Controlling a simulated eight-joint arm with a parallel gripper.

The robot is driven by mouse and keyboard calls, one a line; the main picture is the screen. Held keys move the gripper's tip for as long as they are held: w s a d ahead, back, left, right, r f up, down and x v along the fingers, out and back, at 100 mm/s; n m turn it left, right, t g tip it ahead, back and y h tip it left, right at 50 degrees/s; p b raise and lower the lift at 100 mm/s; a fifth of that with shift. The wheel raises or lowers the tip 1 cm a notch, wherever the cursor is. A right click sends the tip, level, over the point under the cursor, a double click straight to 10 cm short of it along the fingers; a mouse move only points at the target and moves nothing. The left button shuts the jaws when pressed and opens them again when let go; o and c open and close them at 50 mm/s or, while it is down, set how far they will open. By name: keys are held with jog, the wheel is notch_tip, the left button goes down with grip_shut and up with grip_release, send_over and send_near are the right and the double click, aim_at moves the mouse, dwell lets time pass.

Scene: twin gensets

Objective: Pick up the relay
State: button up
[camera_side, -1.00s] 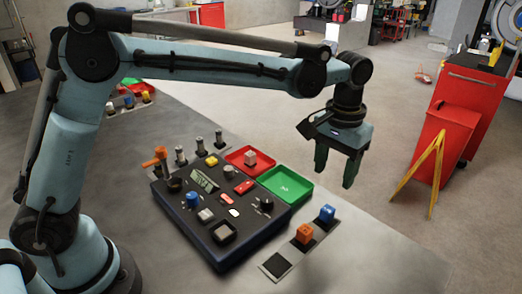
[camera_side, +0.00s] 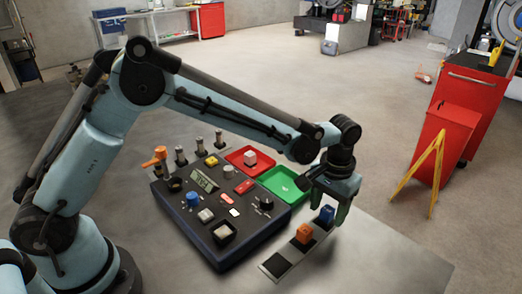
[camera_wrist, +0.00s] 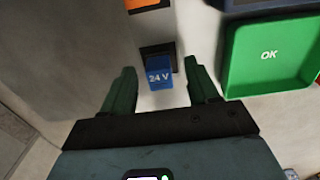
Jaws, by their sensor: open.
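A blue block marked "24 V" (camera_wrist: 159,78), which looks like a relay, sits at the far end of a strip with dark squares. It also shows in the side view (camera_side: 327,214). My gripper (camera_wrist: 161,82) is open, with its two green fingers on either side of the blue block and gaps between. In the side view my gripper (camera_side: 325,212) is low at that block. An orange block (camera_side: 304,233) sits on the same strip, and its edge shows at the top of the wrist view (camera_wrist: 146,4). The fingertips' exact height is hard to judge.
A green tray marked "OK" (camera_wrist: 270,55) lies close to the right finger in the wrist view. A red tray (camera_side: 240,156) holds a pale block. A dark control panel (camera_side: 222,247) with knobs and buttons stands left of the strip. Bare table lies right of the strip.

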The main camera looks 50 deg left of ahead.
jog(key=shift+f, duration=0.5)
jog(key=c, duration=1.1)
jog(key=shift+r, duration=0.1)
